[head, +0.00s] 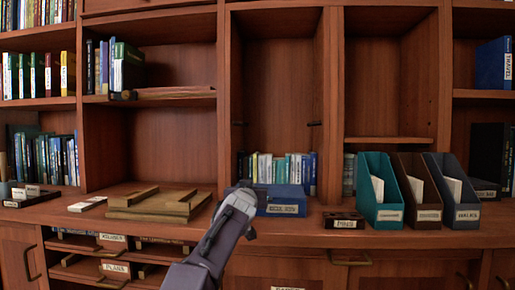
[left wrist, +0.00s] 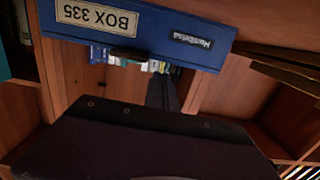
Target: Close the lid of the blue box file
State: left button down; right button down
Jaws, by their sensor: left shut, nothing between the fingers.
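The blue box file (head: 287,197) lies on the wooden counter in the middle of the head view, just right of my left wrist. Its top looks flat, with the lid lying down and no gap that I can see. In the left wrist view the blue box file (left wrist: 205,25) crosses the top, with its BOX 335 label upside down. My left gripper (head: 243,187) is at the box's left end, partly hidden by my wrist. Its dark fingers (left wrist: 163,92) are together and empty, apart from the box in the picture. My right gripper is not in view.
Books (head: 282,168) stand behind the box in the alcove. A wooden tray-like piece (head: 160,204) lies to the left. A small PINS box (head: 343,220) and teal, brown and blue-grey magazine files (head: 379,205) stand to the right. Shelf dividers enclose the alcove.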

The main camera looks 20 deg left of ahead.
pick_arm(q)
notch_tip(320, 180, up, 4)
jog(key=p, duration=0.4)
jog(key=s+f+b, duration=0.1)
jog(key=s+b, duration=0.1)
jog(key=s+d+f+b, duration=0.1)
jog(key=s, duration=0.2)
jog(key=s+d+f+b, duration=0.1)
jog(key=s+b, duration=0.1)
jog(key=s, duration=0.1)
jog(key=shift+s+d+f+b, duration=0.15)
jog(key=shift+s+f+b, duration=0.05)
jog(key=shift+s+b, duration=0.1)
jog(key=shift+s+d, duration=0.1)
jog(key=shift+s, duration=0.2)
